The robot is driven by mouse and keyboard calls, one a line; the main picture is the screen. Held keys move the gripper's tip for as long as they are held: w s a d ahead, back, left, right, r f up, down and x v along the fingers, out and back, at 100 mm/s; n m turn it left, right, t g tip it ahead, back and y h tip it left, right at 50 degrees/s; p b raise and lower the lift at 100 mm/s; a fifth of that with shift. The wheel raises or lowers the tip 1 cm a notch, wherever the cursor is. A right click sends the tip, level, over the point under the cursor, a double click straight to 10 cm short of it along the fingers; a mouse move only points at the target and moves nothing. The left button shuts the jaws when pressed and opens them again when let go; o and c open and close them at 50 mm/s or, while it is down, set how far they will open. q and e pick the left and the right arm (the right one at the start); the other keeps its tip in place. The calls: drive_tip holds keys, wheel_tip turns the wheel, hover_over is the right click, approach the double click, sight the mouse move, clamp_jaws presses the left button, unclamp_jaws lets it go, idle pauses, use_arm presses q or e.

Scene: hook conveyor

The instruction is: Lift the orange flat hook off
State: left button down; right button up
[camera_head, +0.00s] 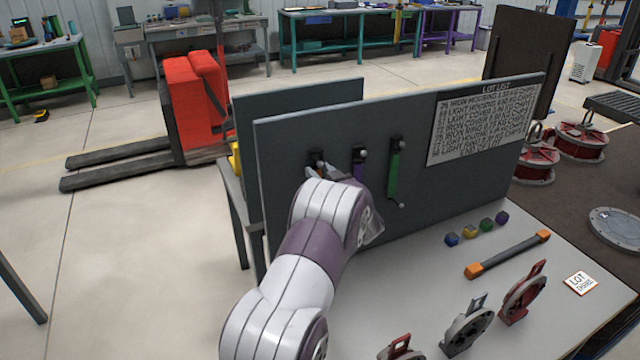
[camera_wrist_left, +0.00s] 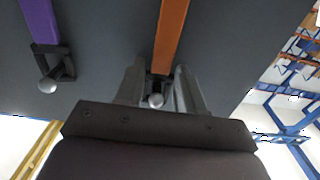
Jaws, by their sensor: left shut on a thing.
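The orange flat hook (camera_wrist_left: 171,36) hangs flat against the dark upright panel (camera_head: 285,135). In the head view my left gripper (camera_head: 320,172) covers most of it. In the left wrist view the two fingers of my left gripper (camera_wrist_left: 158,88) stand on either side of its end, beside a black mount with a silver ball (camera_wrist_left: 156,100). The gripper is shut on the hook, which still lies along the panel. My right gripper is not in view.
A purple flat hook (camera_head: 358,168) and a green one (camera_head: 393,175) hang to the right on the panel. An orange-ended bar (camera_head: 507,255), small coloured cubes (camera_head: 470,231) and several clamp-like parts (camera_head: 523,293) lie on the table (camera_head: 415,255).

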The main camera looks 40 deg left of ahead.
use_arm(q)
drive_tip(key=v, duration=3.1)
drive_tip(key=shift+s+d, duration=0.2)
drive_tip(key=shift+s, duration=0.05)
